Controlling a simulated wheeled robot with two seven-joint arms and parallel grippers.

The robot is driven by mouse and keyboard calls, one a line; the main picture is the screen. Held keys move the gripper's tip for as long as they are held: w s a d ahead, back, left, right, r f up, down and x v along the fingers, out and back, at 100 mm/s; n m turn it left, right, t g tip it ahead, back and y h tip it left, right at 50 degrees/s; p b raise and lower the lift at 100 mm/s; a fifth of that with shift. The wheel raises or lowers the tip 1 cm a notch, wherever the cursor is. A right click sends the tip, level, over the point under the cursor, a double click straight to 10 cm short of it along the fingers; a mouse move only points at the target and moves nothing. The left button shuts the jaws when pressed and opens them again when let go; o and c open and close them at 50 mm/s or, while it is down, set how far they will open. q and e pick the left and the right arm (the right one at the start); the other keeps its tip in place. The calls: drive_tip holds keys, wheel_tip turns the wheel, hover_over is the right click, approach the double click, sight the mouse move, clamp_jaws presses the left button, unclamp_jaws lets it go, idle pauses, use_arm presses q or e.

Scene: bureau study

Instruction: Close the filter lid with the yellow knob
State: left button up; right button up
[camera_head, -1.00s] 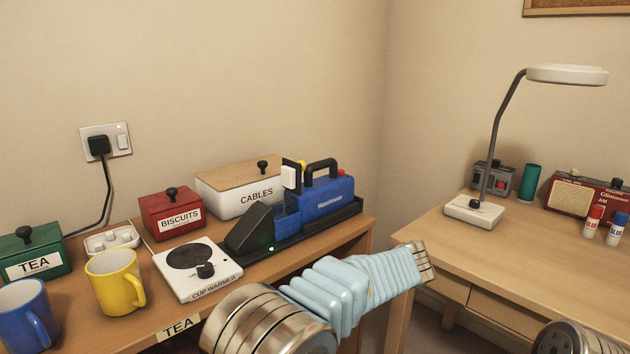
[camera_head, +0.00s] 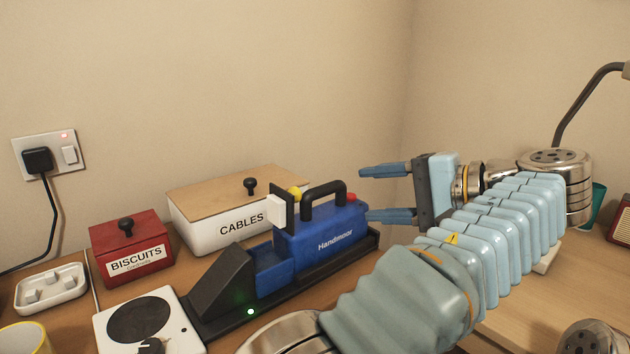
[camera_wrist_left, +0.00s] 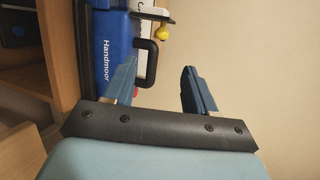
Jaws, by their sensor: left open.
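The blue Handmoor hand vacuum (camera_head: 322,232) rests in its black dock on the wooden desk. Its filter lid (camera_head: 282,207), a white and black plate, stands upright at the front of the body, with the yellow knob (camera_head: 295,193) behind it. The open blue bin (camera_head: 268,266) is in front of the lid. In the left wrist view the yellow knob (camera_wrist_left: 159,32) shows beyond the black handle (camera_wrist_left: 146,62). My left gripper (camera_head: 363,194) is open and empty, right of the vacuum's handle and apart from it, fingers pointing left. My right gripper is not seen.
A white cables box (camera_head: 205,222) with a wooden lid stands behind the vacuum. The red biscuits box (camera_head: 133,248), a white tray (camera_head: 50,288) and the cup warmer (camera_head: 140,318) are to the left. Space above the vacuum is clear.

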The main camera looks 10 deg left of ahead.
sight(301, 195)
use_arm(q)
drive_tip(key=x, duration=1.3)
drive_tip(key=shift+a+r+b, duration=0.1)
drive_tip(key=shift+a+b, duration=0.25)
drive_tip(key=shift+c, duration=0.2)
clamp_jaws()
